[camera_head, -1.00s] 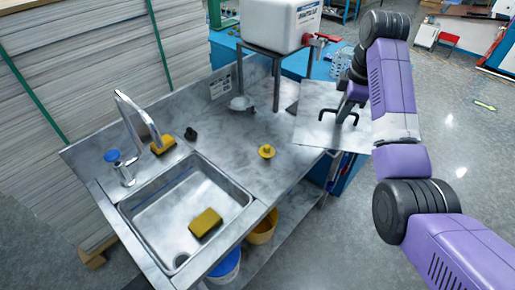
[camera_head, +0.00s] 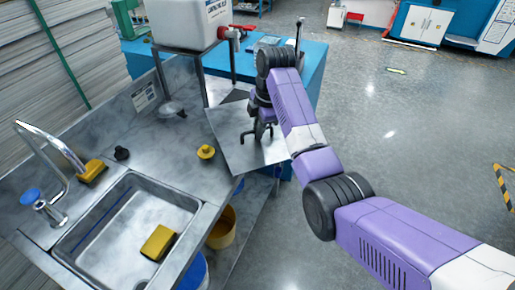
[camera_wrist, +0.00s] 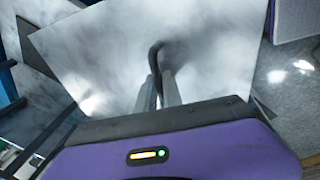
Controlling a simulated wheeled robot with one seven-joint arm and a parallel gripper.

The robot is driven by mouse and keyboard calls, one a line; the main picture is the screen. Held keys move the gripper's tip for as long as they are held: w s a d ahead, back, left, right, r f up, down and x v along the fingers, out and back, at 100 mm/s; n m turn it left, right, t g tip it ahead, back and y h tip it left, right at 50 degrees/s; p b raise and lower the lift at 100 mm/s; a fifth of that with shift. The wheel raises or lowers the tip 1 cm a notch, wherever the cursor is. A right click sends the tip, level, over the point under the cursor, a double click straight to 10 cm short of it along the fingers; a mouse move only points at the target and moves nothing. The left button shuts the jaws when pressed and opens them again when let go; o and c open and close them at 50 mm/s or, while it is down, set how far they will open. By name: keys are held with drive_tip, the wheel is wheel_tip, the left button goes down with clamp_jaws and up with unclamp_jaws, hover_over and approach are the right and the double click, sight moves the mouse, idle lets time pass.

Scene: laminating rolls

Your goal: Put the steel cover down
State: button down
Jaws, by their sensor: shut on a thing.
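The steel cover (camera_head: 226,139) is a flat, square grey plate with a dark bent handle (camera_head: 246,137). It is tilted in the head view, at the right end of the steel counter, partly overhanging the edge; whether it touches the counter I cannot tell. My gripper (camera_head: 262,132) is shut on the handle. In the wrist view, the fingers of my gripper (camera_wrist: 161,88) close on the dark handle (camera_wrist: 157,54), and the cover (camera_wrist: 95,55) fills most of the upper middle.
The steel counter (camera_head: 186,133) has a sink (camera_head: 118,222) with a yellow sponge (camera_head: 158,242). A yellow knob-like piece (camera_head: 206,152) lies left of the cover. A white tank (camera_head: 190,22) stands on a frame behind. A yellow bucket (camera_head: 222,228) is below. Open floor lies to the right.

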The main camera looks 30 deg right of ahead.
drive_tip(key=x, duration=0.2)
drive_tip(key=s+x, duration=0.1)
drive_tip(key=x, duration=0.5)
drive_tip(key=shift+s+d+f+p, duration=0.2)
drive_tip(key=shift+d+f+p, duration=0.05)
drive_tip(key=shift+d+p, duration=0.1)
drive_tip(key=c, duration=1.5)
unclamp_jaws()
drive_tip(key=b+v, duration=0.1)
drive_tip(key=v, duration=1.1)
drive_tip(key=shift+a, duration=0.1)
